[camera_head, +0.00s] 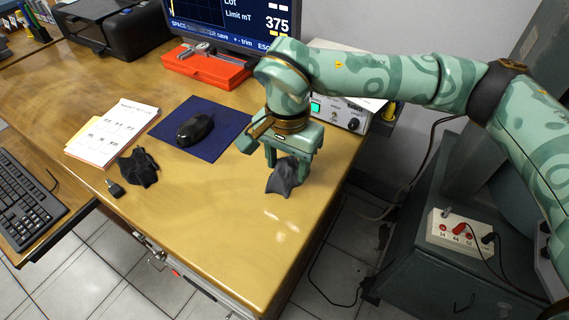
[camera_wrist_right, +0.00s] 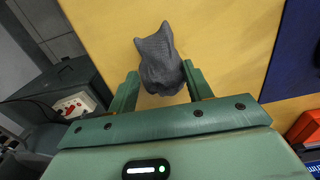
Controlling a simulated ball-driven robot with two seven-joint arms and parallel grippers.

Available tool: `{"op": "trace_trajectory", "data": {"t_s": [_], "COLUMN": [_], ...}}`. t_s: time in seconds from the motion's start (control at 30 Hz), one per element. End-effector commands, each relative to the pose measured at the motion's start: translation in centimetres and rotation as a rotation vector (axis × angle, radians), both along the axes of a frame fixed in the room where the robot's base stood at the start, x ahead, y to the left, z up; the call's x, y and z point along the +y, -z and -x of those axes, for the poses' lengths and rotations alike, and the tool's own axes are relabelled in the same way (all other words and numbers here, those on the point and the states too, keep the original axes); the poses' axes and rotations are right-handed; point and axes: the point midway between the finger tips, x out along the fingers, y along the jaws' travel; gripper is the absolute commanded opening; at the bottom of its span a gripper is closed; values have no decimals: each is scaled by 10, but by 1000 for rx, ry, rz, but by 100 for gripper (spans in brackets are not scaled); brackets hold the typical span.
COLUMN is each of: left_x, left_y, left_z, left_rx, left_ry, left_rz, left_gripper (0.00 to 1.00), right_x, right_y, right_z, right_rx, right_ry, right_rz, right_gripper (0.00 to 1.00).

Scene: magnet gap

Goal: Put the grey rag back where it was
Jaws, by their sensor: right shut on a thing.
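The grey rag (camera_head: 284,178) is crumpled and hangs between the fingers of my right gripper (camera_head: 289,172), over the right part of the wooden desk (camera_head: 225,235). In the right wrist view the rag (camera_wrist_right: 160,55) bunches up between the two green fingers of my right gripper (camera_wrist_right: 160,80), which is shut on it. I cannot tell whether its lower end touches the desk. A second, darker cloth (camera_head: 138,168) lies crumpled at the left of the desk. My left gripper is not in view.
A black mouse (camera_head: 194,129) lies on a blue pad (camera_head: 225,143). A notepad (camera_head: 112,133), a small black key fob (camera_head: 114,188), a red case (camera_head: 205,68) and a monitor (camera_head: 235,18) are on the desk. The desk's front middle is clear; its right edge is close to the rag.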

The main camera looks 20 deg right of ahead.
Motion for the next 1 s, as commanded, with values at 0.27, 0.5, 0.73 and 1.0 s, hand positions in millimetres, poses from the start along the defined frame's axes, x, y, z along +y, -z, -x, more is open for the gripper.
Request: {"op": "trace_trajectory", "data": {"t_s": [0.27,0.5,0.73,1.0], "left_x": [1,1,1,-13], "left_y": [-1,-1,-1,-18], "left_z": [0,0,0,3], "left_rx": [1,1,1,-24], "left_ry": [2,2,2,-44], "left_rz": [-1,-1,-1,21], "left_gripper": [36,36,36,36], "right_x": [0,0,0,0], "right_y": [-1,1,-1,-56], "right_z": [0,0,0,0], "right_rx": [-4,-3,-4,-14], "right_ry": [0,0,0,0], "right_rz": [0,0,0,0], "right_gripper": [28,72,72,72]}}
